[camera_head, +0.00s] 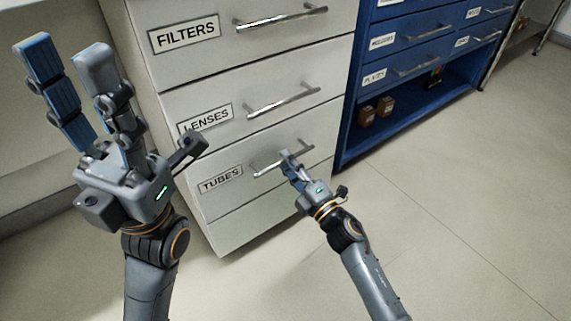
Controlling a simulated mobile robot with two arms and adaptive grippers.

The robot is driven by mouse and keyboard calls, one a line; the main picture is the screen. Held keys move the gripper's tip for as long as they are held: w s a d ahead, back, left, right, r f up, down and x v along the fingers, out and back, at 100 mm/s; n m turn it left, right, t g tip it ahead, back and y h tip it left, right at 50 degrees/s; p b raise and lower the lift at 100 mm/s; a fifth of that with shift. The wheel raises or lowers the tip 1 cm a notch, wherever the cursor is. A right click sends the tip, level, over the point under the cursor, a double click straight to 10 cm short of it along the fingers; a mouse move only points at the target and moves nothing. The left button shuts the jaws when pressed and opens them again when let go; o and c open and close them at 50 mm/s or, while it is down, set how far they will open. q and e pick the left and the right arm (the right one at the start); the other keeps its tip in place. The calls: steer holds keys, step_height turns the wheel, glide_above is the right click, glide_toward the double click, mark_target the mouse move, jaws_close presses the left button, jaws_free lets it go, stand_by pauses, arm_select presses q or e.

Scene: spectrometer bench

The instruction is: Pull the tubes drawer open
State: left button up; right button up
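The tubes drawer (235,203) is the lowest labelled drawer of the white cabinet, with a "TUBES" label and a metal bar handle (303,152). Its front looks flush with the drawers above. My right gripper (288,156) is at the middle of this handle. Its two long fingers overlap the bar, while its short thumb stands out to the right, away from the bar. Contact with the bar is too small to make out. My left gripper (66,55) is open and empty, raised in the left foreground, its fingers spread and pointing up.
The lenses drawer (262,137) and the filters drawer (275,60) sit above, each with a bar handle. A blue cabinet (355,115) stands to the right, with small brown boxes (367,117) on its low shelf. The floor (440,210) in front is clear.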

steer(key=shift+w+a+r, duration=0.15)
steer(key=shift+w+a, duration=0.25)
steer(key=shift+w, duration=0.1)
jaws_close()
steer(key=shift+d, duration=0.1)
